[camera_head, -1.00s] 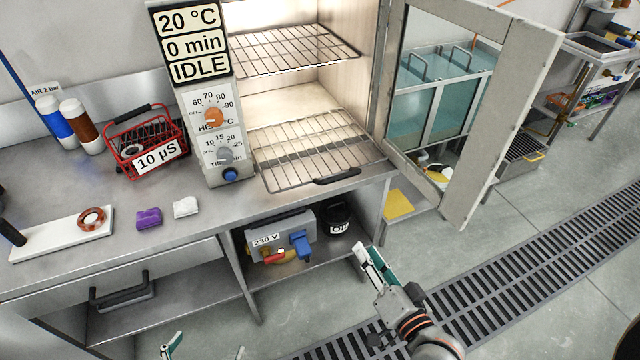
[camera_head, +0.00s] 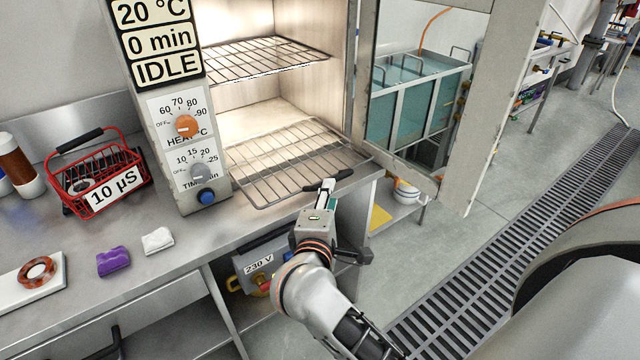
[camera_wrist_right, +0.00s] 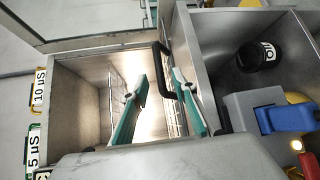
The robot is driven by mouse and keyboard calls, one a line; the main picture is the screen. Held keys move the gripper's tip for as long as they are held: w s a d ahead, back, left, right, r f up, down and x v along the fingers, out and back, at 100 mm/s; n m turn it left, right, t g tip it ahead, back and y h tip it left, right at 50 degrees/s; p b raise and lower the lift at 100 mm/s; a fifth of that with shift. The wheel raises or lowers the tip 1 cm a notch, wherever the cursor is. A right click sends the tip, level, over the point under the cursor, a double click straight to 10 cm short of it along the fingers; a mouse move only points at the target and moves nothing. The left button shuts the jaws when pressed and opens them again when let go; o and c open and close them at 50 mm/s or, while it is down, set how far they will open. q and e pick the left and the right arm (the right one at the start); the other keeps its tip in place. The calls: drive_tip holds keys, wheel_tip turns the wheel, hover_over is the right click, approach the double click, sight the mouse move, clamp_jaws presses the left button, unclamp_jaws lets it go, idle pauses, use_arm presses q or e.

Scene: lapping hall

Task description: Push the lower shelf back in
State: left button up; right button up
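The lower shelf (camera_head: 275,172) is a wire rack in the lit oven. It sticks out of the opening over the counter, with a black handle (camera_head: 343,174) at its front edge. The upper shelf (camera_head: 265,62) sits inside the oven above it. My right gripper (camera_head: 322,192) is at the handle and hides part of it. In the right wrist view its green-backed fingers (camera_wrist_right: 161,84) stand apart, with the black handle (camera_wrist_right: 166,68) showing between their tips. I cannot tell whether they touch it. My left gripper is not in view.
The oven door (camera_head: 478,110) stands open at the right. The control panel (camera_head: 178,125) reads IDLE. A red basket (camera_head: 95,180), a purple block (camera_head: 113,262) and a white block (camera_head: 157,241) are on the counter at the left. A floor grate (camera_head: 520,215) runs at the right.

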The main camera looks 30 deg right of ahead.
sight(335, 177)
drive_tip(key=x, duration=0.7)
drive_tip(key=shift+w+d+p, duration=0.1)
drive_tip(key=shift+d+p, duration=0.15)
drive_tip(key=shift+p, duration=0.05)
clamp_jaws()
